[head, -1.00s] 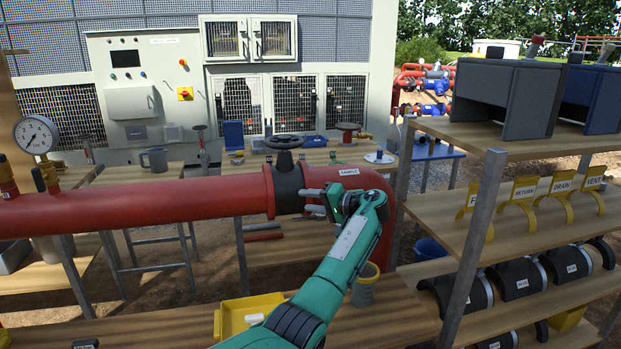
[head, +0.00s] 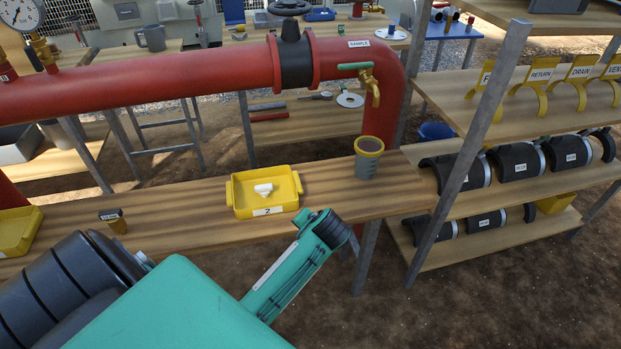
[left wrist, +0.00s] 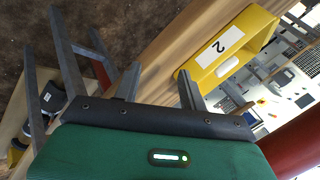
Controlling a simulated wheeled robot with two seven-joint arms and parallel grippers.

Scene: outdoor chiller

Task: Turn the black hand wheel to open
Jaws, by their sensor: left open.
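The black hand wheel (head: 289,7) shows at the top edge of the head view, partly cut off. It sits on the black valve body (head: 296,62) on the red pipe (head: 160,75). In the head view my green left arm reaches from the lower left to in front of the wooden table, below and apart from the wheel. Its gripper is mostly hidden at the arm's end. In the left wrist view my left gripper (left wrist: 160,76) is open, with nothing between its fingers. The wheel is not clearly visible there. My right gripper is not in view.
A yellow tray (head: 266,212) labelled 2 holds a white piece; it also shows in the left wrist view (left wrist: 212,72). A grey cup (head: 368,165) stands right of it. A brass tap (head: 372,88) with a green handle is on the pipe. Shelves (head: 480,195) stand right.

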